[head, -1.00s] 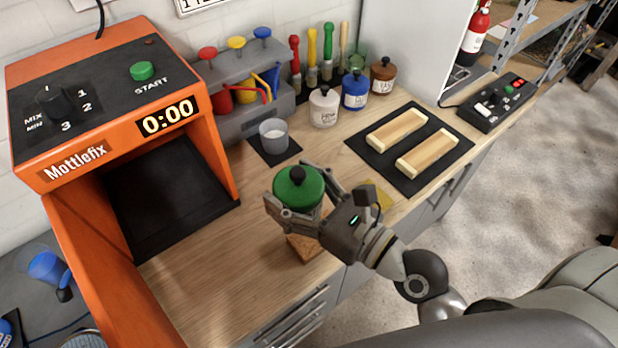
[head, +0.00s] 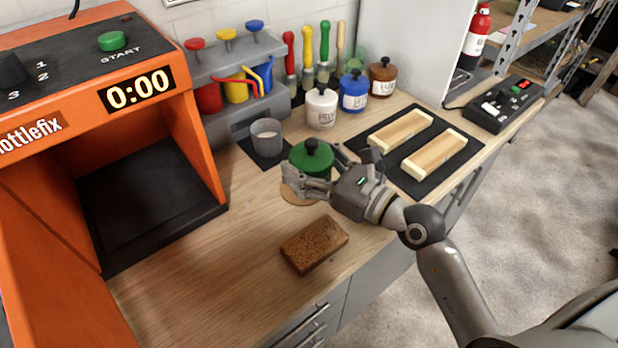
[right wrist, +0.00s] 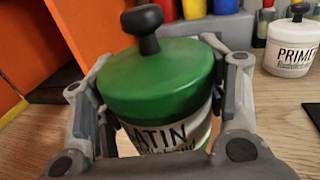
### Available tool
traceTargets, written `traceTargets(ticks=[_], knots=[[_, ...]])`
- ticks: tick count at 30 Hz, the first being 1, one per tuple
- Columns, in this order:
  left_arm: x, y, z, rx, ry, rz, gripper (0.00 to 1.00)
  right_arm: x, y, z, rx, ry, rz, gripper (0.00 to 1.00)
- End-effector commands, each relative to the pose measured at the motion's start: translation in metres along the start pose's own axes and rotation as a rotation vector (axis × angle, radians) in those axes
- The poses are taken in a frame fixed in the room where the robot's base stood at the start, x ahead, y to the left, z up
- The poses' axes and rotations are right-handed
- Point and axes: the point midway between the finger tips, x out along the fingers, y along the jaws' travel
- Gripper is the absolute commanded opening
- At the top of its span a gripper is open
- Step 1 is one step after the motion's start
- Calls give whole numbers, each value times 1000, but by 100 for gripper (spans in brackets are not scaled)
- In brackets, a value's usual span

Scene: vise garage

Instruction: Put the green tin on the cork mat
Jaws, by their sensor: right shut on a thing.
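The green tin (head: 311,161) has a green lid with a black knob and a white label with dark lettering. My right gripper (head: 312,172) is shut on it, with a finger on each side. The right wrist view shows the tin (right wrist: 160,85) upright between the fingers. The cork mat (head: 290,196) is a round tan disc on the bench, partly hidden by the gripper and tin. The tin is over or at the far part of the mat; I cannot tell whether its base touches. My left gripper is not in view.
A brown block (head: 314,243) lies nearer the bench's front edge. A grey cup (head: 267,137) stands behind and left of the tin. White (head: 321,108), blue (head: 354,91) and brown (head: 383,77) jars stand behind. A black mat (head: 412,178) with two wooden pieces lies right. The left-middle bench is clear.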

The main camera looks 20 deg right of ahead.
Motion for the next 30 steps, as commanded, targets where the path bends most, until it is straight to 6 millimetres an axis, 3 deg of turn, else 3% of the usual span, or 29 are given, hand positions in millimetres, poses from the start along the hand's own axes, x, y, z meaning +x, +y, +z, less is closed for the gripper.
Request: traceTargets(ticks=[5, 11, 23, 24, 29, 30], knots=[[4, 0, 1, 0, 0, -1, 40, 4, -8, -10, -1, -2, -1, 25], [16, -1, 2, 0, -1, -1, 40, 4, -9, -40, 1, -1, 0, 25], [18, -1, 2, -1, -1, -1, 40, 4, -9, -44, -1, -4, -2, 25], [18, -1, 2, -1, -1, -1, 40, 4, -8, -46, 0, 0, -1, 66], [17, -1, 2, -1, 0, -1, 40, 4, -8, -45, 0, 1, -1, 86], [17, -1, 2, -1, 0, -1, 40, 4, -8, -45, 0, 1, -1, 86]])
